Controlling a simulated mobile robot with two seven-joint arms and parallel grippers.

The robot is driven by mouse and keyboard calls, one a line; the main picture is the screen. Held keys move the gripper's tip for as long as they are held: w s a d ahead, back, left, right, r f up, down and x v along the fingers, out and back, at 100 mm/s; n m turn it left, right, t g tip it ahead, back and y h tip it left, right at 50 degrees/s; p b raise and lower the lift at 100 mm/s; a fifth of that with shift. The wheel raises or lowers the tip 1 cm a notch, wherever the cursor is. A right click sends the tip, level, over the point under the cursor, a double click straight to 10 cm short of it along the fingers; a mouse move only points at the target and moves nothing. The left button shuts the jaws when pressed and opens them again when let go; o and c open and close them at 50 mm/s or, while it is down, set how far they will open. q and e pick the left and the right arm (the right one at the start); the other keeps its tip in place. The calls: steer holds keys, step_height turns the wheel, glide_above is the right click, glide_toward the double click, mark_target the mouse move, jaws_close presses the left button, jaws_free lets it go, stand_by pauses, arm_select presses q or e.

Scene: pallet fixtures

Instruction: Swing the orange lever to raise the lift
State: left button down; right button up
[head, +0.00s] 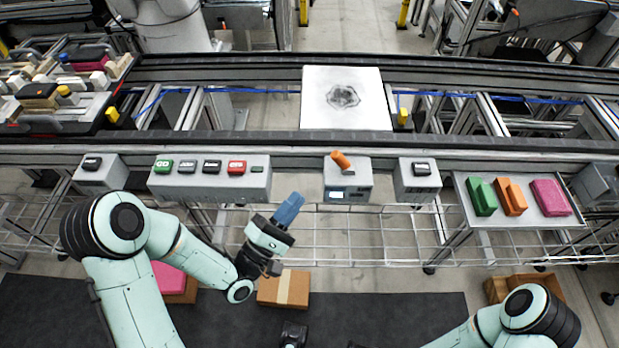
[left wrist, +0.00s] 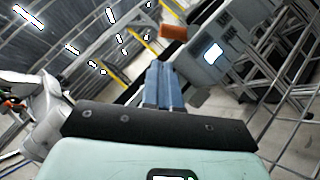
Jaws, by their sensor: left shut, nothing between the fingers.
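The orange lever (head: 340,160) sticks up from a grey control box (head: 348,182) on the front edge of the conveyor and leans to the upper left. My left gripper (head: 289,209), with blue fingers, is shut and empty. It is to the left of the box and nearer to me, apart from the lever. In the left wrist view the orange lever (left wrist: 174,32) shows just beyond the shut blue fingertips (left wrist: 160,72), a little to the right. A white plate with a dark mark (head: 344,98) lies on the conveyor behind the box. My right gripper is not clearly in view.
A button box (head: 209,178) with several buttons stands left of the lever box, and a smaller box (head: 417,180) stands right of it. A wire rack (head: 390,235) runs below. A side table (head: 470,215) holds green, orange and pink blocks. A cardboard box (head: 284,289) lies on the floor.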

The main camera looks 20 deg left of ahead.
mark_target(340, 160)
arm_select(q)
steer(key=x, duration=0.9)
steer(key=shift+w+p, duration=0.3)
steer(key=shift+d+r, duration=0.15)
